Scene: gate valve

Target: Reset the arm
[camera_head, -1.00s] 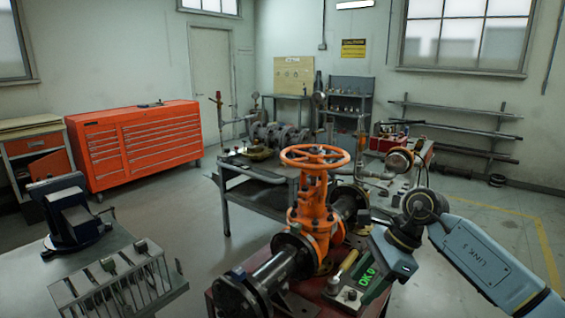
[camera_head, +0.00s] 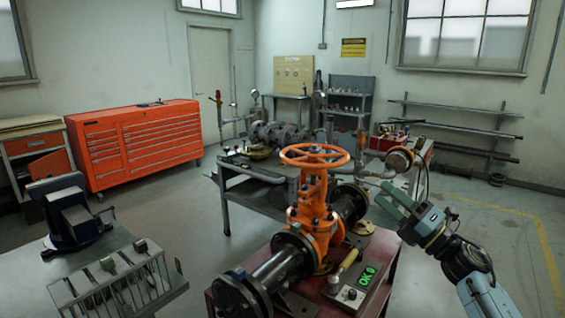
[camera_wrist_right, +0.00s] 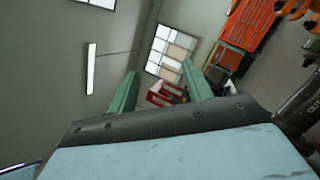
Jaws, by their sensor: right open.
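My right gripper (camera_head: 391,204) is at the right in the head view, raised to the right of the orange gate valve (camera_head: 315,205) and apart from it. Its two green fingers are open and empty; they also show spread apart in the right wrist view (camera_wrist_right: 160,85). The valve has an orange handwheel (camera_head: 314,156) on top and is set in a dark flanged pipe. My left gripper is not in view.
The valve stands on a red bench (camera_head: 377,245). Behind it is a grey workbench (camera_head: 255,190) with fittings and a gauge. A blue vise (camera_head: 72,215) and a tool rack (camera_head: 120,285) are at the left. An orange tool cabinet (camera_head: 135,145) is at the back. Open floor lies at the right.

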